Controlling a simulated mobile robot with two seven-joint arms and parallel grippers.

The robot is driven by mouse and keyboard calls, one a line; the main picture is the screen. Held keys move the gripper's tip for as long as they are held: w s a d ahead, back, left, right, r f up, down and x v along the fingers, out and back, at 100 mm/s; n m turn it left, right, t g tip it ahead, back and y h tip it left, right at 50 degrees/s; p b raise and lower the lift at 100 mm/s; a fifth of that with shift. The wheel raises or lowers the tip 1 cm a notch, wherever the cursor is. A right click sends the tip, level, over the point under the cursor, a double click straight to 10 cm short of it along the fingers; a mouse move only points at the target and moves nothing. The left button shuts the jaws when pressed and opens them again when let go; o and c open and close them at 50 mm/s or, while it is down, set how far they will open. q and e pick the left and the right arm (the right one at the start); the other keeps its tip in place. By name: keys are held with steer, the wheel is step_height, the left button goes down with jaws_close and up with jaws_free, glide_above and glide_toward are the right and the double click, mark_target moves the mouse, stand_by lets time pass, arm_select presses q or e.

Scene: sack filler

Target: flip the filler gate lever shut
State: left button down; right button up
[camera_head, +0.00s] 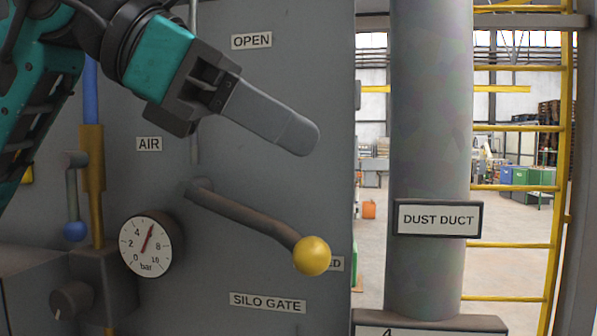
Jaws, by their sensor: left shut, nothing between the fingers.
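The gate lever (245,216) is a dark bar with a yellow ball knob (311,256). It runs from its pivot on the grey panel down to the right. The knob partly covers a label (336,264) of which only "ED" shows. The "OPEN" label (251,41) is higher up, and the "SILO GATE" label (267,302) is below the lever. My left gripper (301,138) is shut and empty, above the lever, its fingers pointing down to the right. A gap shows between fingertips and knob. My right gripper is not in view.
A pressure gauge (147,246) and a smaller blue-knobbed lever (75,230) near the "AIR" label (149,144) are at the left. The dust duct (430,120) stands at the right, with a yellow ladder (560,150) beyond it. The panel around the yellow knob is clear.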

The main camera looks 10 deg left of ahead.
arm_select(q)
steer(key=r, duration=0.1)
steer(key=s+r, duration=0.1)
steer(key=r, duration=0.1)
steer(key=a+r, duration=0.1)
steer(key=r, duration=0.1)
steer(key=shift+s+r, duration=0.15)
steer(key=shift+r, duration=0.05)
stand_by(0.4)
